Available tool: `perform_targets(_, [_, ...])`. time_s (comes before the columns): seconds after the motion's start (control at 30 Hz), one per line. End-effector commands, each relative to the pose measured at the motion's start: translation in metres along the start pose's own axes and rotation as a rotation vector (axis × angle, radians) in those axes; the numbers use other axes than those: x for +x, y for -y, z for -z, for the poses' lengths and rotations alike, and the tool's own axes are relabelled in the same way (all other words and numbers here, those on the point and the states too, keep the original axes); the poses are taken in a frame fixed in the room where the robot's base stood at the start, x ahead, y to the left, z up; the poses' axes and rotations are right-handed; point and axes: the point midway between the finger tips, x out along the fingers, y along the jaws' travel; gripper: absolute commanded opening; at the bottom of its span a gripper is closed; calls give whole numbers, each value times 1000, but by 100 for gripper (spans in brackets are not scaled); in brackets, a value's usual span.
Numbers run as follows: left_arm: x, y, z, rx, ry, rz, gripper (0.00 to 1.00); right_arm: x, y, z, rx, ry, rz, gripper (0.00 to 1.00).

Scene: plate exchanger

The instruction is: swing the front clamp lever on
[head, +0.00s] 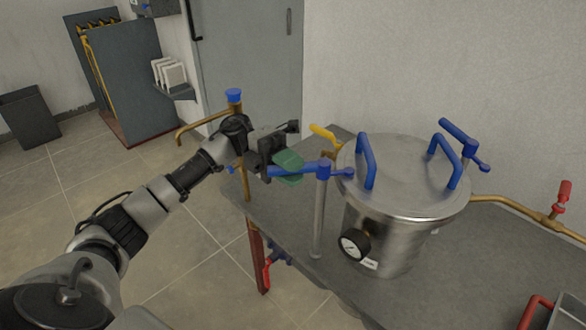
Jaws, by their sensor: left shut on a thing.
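The front clamp lever (305,171) is a blue bar on top of a grey upright post (319,215), left of the steel vessel (385,238). Its long arm points left, and its short knobbed end points right, at the rim of the lid (405,175). I cannot tell whether that end touches the lid. My left gripper (284,166) is shut on the long arm, with a green piece at its fingers that hides part of the bar. A second blue clamp lever (460,135) stands at the far right of the lid. My right gripper is not in view.
Two blue handles (367,160) rise from the lid. A pressure gauge (352,245) is on the vessel's front, and a yellow-handled valve (323,133) is behind the lever.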

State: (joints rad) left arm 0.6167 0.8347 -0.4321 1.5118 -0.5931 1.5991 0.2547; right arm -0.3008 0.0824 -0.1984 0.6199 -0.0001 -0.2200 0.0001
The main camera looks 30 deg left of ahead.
Motion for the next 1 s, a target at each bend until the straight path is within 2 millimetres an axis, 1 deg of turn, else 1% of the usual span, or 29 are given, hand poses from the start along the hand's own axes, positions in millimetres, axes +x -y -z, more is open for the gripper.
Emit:
perform_targets(0.2, [0, -1, 0, -2, -4, -1, 0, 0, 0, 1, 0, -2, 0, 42])
perform_targets(0.23, [0, -1, 0, -2, -4, -1, 27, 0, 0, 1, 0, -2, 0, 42])
perform_targets(0.37, [0, 0, 0, -2, -3, -1, 47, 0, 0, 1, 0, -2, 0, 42])
perform_targets(0.6, [0, 0, 0, 0, -2, 0, 47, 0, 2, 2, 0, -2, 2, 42])
perform_targets(0.7, [0, 3, 0, 1, -1, 0, 47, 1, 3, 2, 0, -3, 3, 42])
perform_targets(0.77, [0, 8, 0, 3, -2, -1, 47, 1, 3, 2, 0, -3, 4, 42])
perform_targets(0.87, [0, 24, 1, 5, -3, -2, 47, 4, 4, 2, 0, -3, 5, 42])
perform_targets(0.9, [0, 32, 1, 6, -3, -2, 47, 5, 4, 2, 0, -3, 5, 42])
perform_targets(0.93, [0, 40, 1, 8, -2, -2, 51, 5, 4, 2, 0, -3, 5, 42])
perform_targets(0.97, [3, 46, 0, 8, -4, 0, 60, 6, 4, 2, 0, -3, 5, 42])
perform_targets(1.0, [14, 51, -2, 11, -6, 2, 73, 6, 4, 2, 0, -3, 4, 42])
